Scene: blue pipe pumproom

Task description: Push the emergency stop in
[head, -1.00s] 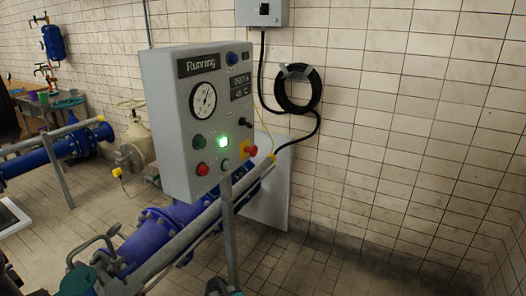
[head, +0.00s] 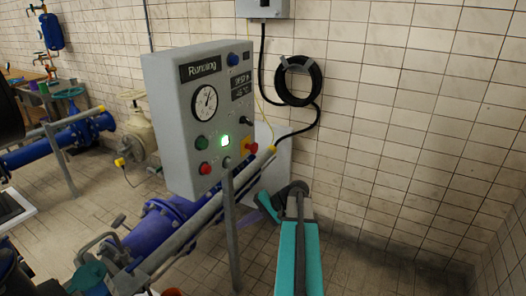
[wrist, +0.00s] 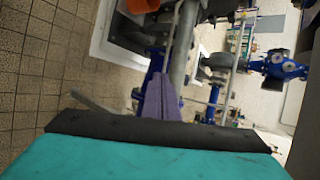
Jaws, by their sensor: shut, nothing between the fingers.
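The emergency stop is a red mushroom button (head: 251,148) on a yellow plate at the lower right of the grey control panel (head: 168,120). It stands out from the panel face; whether it is pressed in cannot be told. My gripper (head: 265,203) is low and to the right of the panel, below the button and apart from it. Its purple fingers are together and empty, and they also show in the wrist view (wrist: 161,95). The emergency stop is not clearly seen in the wrist view.
Another red button (head: 205,168) and a green button (head: 201,142) sit on the panel's left side. A grey rail (head: 195,222) and blue pipe (head: 155,233) run below. A coiled black hose (head: 299,95) hangs on the tiled wall. Floor at right is clear.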

